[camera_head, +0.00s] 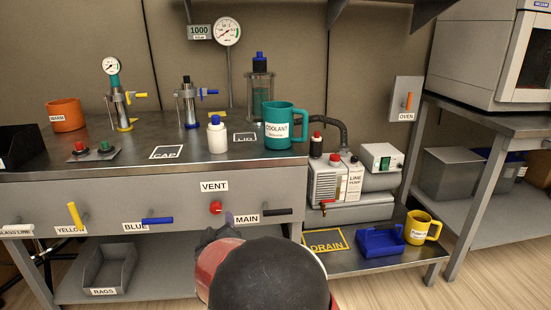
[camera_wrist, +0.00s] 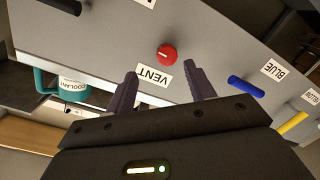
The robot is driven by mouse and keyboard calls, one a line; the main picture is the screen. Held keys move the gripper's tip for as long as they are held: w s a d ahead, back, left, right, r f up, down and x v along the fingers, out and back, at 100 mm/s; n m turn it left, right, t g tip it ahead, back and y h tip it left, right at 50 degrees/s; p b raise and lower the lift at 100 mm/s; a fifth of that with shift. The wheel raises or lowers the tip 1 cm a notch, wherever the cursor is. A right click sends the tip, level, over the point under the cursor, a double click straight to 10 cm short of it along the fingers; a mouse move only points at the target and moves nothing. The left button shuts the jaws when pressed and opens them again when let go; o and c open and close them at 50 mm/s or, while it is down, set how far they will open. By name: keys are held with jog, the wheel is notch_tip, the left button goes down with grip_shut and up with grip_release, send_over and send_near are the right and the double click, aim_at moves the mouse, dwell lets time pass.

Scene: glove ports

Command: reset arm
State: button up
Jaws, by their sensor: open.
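My arm reaches up from the bottom middle of the head view, and its black rounded link hides most of my gripper there. In the wrist view my gripper (camera_wrist: 160,90) is open and empty, its two dark fingers apart. The red vent knob (camera_wrist: 167,54) and the VENT label (camera_wrist: 154,74) show between and beyond the fingers, on the grey front panel. The knob also shows in the head view (camera_head: 215,208), just above my arm. I see no contact between the fingers and the panel.
The bench front carries a blue handle (camera_head: 157,221), a yellow handle (camera_head: 75,215) and a black MAIN handle (camera_head: 277,212). A teal coolant mug (camera_head: 277,127) and a white bottle (camera_head: 217,137) stand above.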

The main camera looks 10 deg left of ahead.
jog(key=s+d+r+m+g, duration=0.2)
jog(key=d+r+g, duration=0.15)
jog(key=d, duration=0.55)
jog(key=s+d+r+m+g, duration=0.2)
jog(key=s+d+r+m, duration=0.15)
jog(key=d, duration=0.55)
jog(key=s+d+m+g+h, duration=0.2)
jog(key=s+d, duration=0.7)
jog(key=s, duration=0.3)
jog(key=s+d+m+g+h, duration=0.2)
jog(key=s+d+m+g, duration=0.1)
jog(key=s+d, duration=0.6)
jog(key=s, duration=0.3)
jog(key=shift+s+d+f+p, duration=0.2)
jog(key=shift+s+d+p, duration=0.1)
jog(key=shift+d, duration=0.05)
jog(key=shift+a, duration=0.15)
